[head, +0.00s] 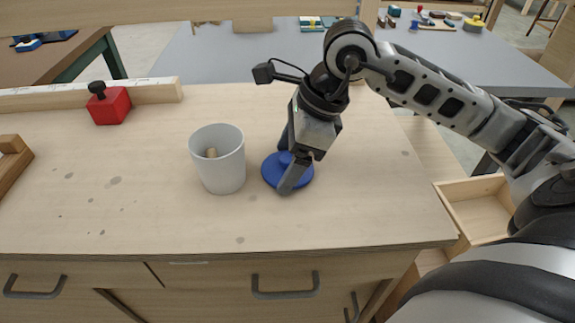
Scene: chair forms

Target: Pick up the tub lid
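The blue tub lid (305,180) lies flat on the wooden bench top, just right of the tub. A raised knob (284,158) shows at its middle, partly covered by my gripper. My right gripper (283,168) reaches down over the lid, one finger on the far side of the knob and one on the near side. The fingers look spread, with a gap around the knob; whether they touch the lid is hard to tell. My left gripper is out of view.
A red block with a black knob (109,105) sits by a wooden rail (150,91) at the back left. A brown wooden piece (12,160) lies at the left edge. An open drawer (478,208) is at the right. The bench front is clear.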

